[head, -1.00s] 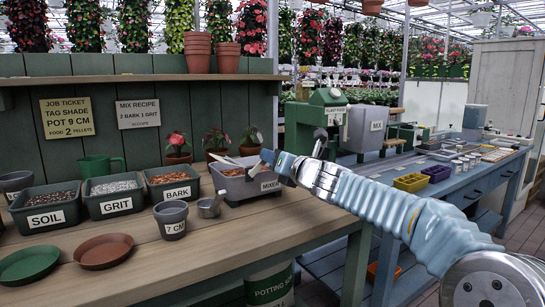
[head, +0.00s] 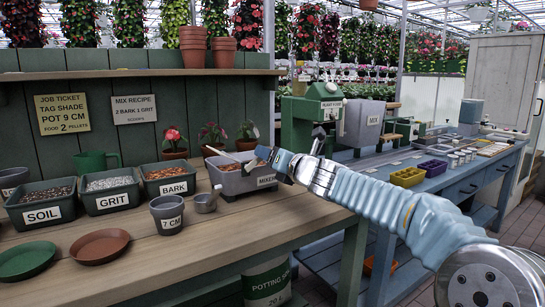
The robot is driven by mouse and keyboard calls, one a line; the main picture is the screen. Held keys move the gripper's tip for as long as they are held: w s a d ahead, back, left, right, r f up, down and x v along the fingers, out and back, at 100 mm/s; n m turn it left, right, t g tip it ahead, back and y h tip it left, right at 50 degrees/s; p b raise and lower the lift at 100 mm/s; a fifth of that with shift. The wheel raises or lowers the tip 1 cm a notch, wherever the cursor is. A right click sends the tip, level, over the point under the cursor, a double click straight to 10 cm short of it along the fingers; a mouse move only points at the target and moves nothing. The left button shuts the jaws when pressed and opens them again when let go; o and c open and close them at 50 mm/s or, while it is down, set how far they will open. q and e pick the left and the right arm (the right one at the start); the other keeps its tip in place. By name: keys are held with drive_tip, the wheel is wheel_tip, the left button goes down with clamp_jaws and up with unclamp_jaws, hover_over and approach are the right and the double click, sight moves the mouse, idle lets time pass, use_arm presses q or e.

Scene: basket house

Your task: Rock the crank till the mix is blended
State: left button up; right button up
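The mixer (head: 233,181) is a grey tub labelled MIXER on the wooden bench. A thin pale bar (head: 221,153) shows above its left side, and a small brownish piece lies by the gripper tip. Which part is the crank is too small to tell. My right gripper (head: 264,155) is at the mixer's upper right rim, pointing left. Its fingertips are small and partly hidden, so its grip cannot be made out. The mix inside the tub is mostly hidden. My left gripper is not in view.
Bins of soil (head: 41,214), grit (head: 112,202) and bark (head: 172,187) stand left of the mixer. A 7 CM pot (head: 170,222), a metal scoop (head: 205,203) and two saucers are in front. Potted plants stand behind.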

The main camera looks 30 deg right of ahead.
drive_tip(key=shift+r, duration=0.1)
drive_tip(key=s+d, duration=0.1)
drive_tip(key=s, duration=1.2)
drive_tip(key=shift+s, duration=0.4)
